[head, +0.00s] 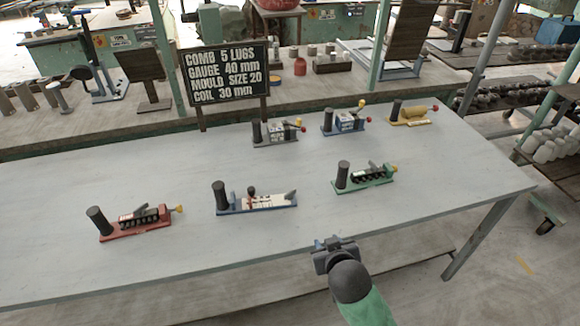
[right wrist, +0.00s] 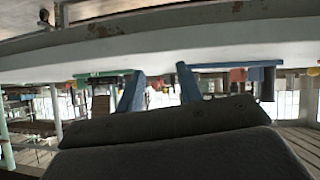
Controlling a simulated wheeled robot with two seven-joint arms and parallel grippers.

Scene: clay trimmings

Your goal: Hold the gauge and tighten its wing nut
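The likely gauge (head: 262,204) lies at the front middle of the table, a blue base with a white scale plate. It has a black upright handle (head: 220,196) at its left end, a small dark red knob (head: 251,191) and a grey wing-shaped piece (head: 291,195) at its right end, perhaps the wing nut. My right gripper (head: 334,242) is just off the table's front edge, right of the gauge and apart from it. In the right wrist view its two blue fingers (right wrist: 160,82) stand apart with nothing between them. My left gripper is not in view.
A red tool (head: 140,221) lies left of the gauge, and a green tool (head: 365,179) lies right of it. Grey (head: 278,134), blue (head: 345,123) and yellow (head: 410,114) tools line the back. A sign (head: 227,76) reads "gauge 40 mm". The table (head: 130,165) is clear at back left.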

